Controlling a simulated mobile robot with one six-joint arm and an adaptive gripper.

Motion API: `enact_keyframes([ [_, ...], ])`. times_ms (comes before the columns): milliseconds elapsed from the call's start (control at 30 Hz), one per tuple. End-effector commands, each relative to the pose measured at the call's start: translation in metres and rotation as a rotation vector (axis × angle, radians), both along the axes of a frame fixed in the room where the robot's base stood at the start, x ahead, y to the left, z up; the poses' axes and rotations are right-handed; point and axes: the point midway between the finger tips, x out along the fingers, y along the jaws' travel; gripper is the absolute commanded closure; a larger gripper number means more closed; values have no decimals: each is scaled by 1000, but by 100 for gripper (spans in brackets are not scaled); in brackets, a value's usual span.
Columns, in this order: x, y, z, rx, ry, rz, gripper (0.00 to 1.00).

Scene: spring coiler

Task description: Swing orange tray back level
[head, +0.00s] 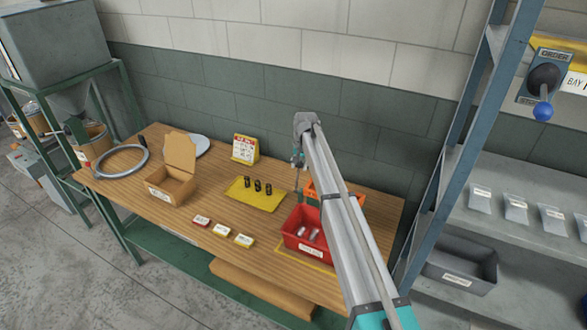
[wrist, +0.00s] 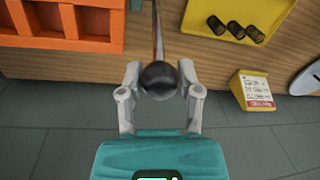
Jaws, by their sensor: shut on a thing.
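The orange tray (head: 314,187) is at the right end of the bench, behind a red bin and partly hidden by my arm. In the wrist view the orange tray (wrist: 92,47) shows at upper left with open compartments; I cannot tell its tilt. My gripper (head: 298,160) is above the bench near the wall, just left of the tray. In the wrist view my gripper (wrist: 160,88) is shut on a black ball knob (wrist: 159,77). A thin rod (wrist: 157,25) runs from the knob toward the bench, beside the tray. The rod's far end is out of view.
The red bin (head: 294,242) holds metal parts in front of the tray. A yellow mat (head: 250,200) with black cylinders lies to the left. A cardboard box (head: 172,189) and a small sign (head: 245,149) stand farther left. A shelf post (head: 462,130) rises at right.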

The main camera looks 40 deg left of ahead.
Motion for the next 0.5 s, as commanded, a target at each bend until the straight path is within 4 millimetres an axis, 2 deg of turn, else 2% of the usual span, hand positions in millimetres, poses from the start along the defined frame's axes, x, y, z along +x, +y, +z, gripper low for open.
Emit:
enact_keyframes([
  [133,9,1,-4,-3,-5,-1,100],
  [500,12,3,-5,-2,-5,-1,100],
])
